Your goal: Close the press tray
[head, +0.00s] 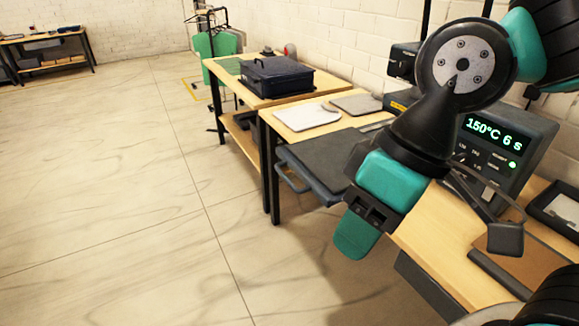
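The press tray (322,158) is a dark grey flat slab at the middle of the head view. It is pulled out past the table's front edge. Its bar handle (291,180) is at the left end. The press (508,145) stands behind to the right, with a lit display reading 150°C 6 s. My gripper (354,236) hangs in front of the tray's right side, pointing down, with teal finger parts. It looks apart from the handle, to its right. I see no object in it, and its finger gap is hidden. My arm covers the tray's right part and much of the press.
A white sheet (306,117) and a grey pad (357,104) lie on the wooden table left of the press. A dark bin (276,76) sits on the table beyond. A dark tray (556,207) lies at the right. The floor (130,200) on the left is clear.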

